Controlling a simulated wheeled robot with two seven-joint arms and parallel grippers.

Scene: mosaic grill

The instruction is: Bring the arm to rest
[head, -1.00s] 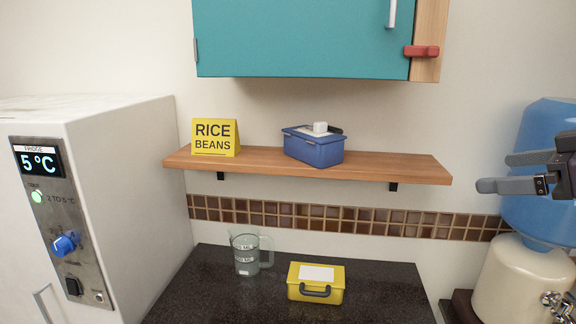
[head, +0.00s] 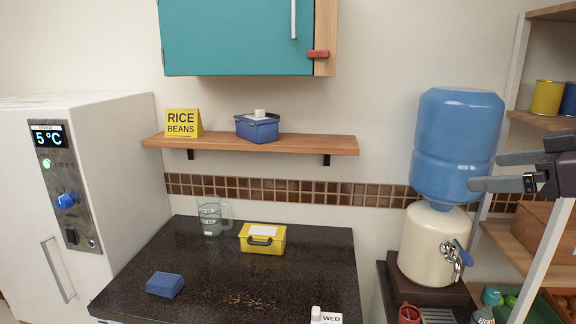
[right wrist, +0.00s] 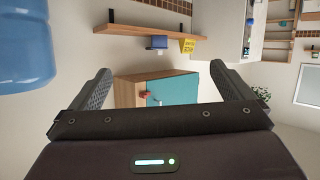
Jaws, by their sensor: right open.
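My right gripper (head: 503,172) comes in from the right edge of the head view, in front of the water dispenser. Its two grey fingers point left and stand apart, with nothing between them. In the right wrist view the same gripper (right wrist: 165,92) shows its fingers wide apart at left and right, empty. Beyond them that view shows the teal cabinet (right wrist: 172,90) and the wooden shelf (right wrist: 145,33), upside down. My left gripper is not in either view.
A blue water bottle (head: 455,145) on a cream dispenser (head: 425,245) stands near the right gripper. A rack post (head: 497,120) is close by. The dark counter (head: 200,285) holds a yellow box (head: 263,239), a glass jug (head: 210,217) and a blue block (head: 165,285). The fridge (head: 120,180) is at left.

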